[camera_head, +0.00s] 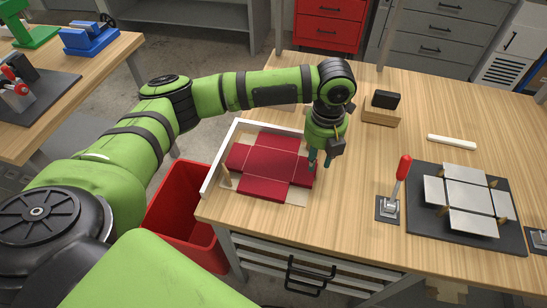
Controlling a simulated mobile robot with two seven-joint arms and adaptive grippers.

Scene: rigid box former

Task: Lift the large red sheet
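The large red sheet (270,162), a cross-shaped flat piece with fold lines and flaps, lies on a light board (292,190) inside a white corner frame on the wooden workbench. My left gripper (320,163) points down at the sheet's right edge. Its two fingertips are apart with a small gap between them. I cannot tell whether the fingers touch the sheet, and I see nothing held. Part of the sheet's right side is close behind the fingers. My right gripper is not in view.
The white frame (212,176) borders the sheet at left and back. A red-handled lever (400,172) and a dark plate with grey panels (468,196) stand to the right. A wooden block with a black pad (380,114) and a white bar (452,142) lie behind. A red bin (180,205) stands below left.

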